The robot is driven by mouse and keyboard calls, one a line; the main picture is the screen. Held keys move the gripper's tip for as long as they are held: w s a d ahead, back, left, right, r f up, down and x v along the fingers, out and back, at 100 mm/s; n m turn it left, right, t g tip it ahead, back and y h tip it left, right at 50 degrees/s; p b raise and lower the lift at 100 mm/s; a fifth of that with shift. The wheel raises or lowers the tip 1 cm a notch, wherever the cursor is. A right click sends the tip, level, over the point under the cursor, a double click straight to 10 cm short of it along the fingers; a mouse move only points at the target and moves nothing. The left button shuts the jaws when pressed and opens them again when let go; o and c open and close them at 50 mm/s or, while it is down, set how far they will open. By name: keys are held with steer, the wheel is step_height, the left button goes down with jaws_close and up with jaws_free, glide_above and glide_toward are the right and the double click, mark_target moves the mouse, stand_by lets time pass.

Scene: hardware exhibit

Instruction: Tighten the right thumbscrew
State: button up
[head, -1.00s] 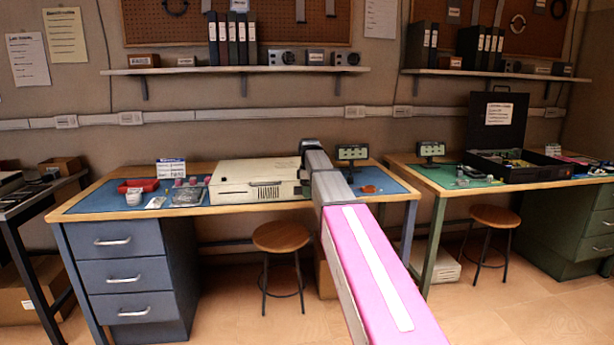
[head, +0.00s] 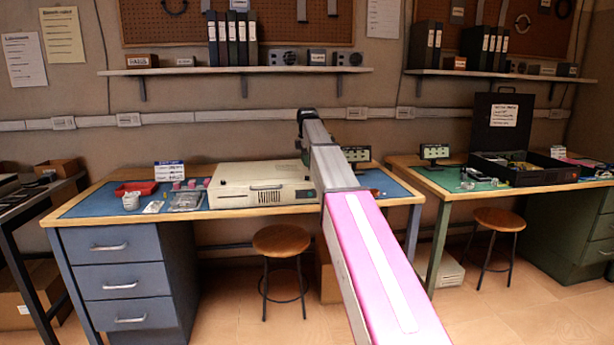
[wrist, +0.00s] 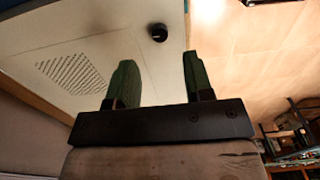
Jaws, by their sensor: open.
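A beige metal case (head: 235,197) sits on the left workbench in the head view, with a vent in its front. In the wrist view its pale panel (wrist: 105,45) carries a slotted vent and one round black knob (wrist: 158,32), which looks like the thumbscrew. My gripper (wrist: 159,58) is open and empty, its two green fingers apart. The knob appears beyond the fingertips, roughly in line with the gap, and is not between them. In the head view my gripper's fingers cannot be made out; my arm's end is raised above the case's right end.
The left workbench (head: 85,207) also holds a red tray (head: 137,188), a white cup (head: 131,201) and a small sign (head: 169,171). A display (head: 356,154) stands behind my arm. A stool (head: 282,240) stands in front. A shelf (head: 190,71) hangs above.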

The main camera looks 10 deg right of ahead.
mark_target(307, 177)
steer(key=shift+f, duration=3.15)
jaws_close()
